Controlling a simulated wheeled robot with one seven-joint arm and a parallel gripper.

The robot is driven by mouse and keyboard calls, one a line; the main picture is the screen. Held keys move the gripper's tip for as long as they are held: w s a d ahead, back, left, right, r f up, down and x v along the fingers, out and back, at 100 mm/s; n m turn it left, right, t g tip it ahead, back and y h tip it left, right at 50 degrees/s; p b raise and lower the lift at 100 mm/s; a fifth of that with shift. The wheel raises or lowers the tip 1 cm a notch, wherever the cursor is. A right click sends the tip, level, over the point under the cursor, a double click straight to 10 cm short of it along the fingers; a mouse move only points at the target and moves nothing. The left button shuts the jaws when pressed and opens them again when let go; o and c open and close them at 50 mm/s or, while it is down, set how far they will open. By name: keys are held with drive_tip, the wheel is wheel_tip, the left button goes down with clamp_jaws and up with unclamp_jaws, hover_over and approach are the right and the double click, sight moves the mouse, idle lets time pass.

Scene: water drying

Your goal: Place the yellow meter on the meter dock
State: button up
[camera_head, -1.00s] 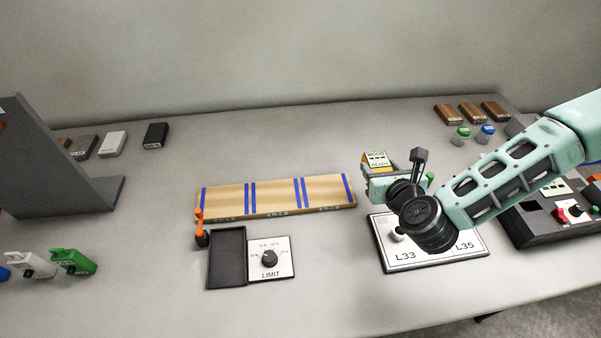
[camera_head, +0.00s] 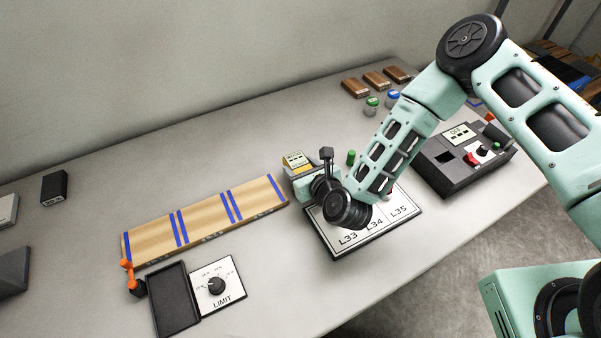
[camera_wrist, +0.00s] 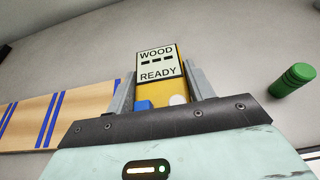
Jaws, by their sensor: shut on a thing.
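The yellow meter (camera_head: 297,161) has a pale screen that reads WOOD and READY in the wrist view (camera_wrist: 158,64). My gripper (camera_head: 302,176) is shut on it, with one grey finger on each side. The meter is right of the striped wooden board's right end. Its height above the table is hard to tell. A shallow black tray (camera_head: 172,300) lies empty beside the LIMIT dial panel (camera_head: 219,291) at the front left; no label shows whether this is the meter dock.
The striped board (camera_head: 204,217) lies between tray and wall, with an orange lever (camera_head: 128,272) near the tray. A plate marked L33, L34, L35 (camera_head: 345,240) sits under my arm. A green cylinder (camera_wrist: 293,80) stands right of my gripper. A black control box (camera_head: 465,165) is further right.

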drive_tip(key=shift+f, duration=1.45)
drive_tip(key=o, duration=1.1)
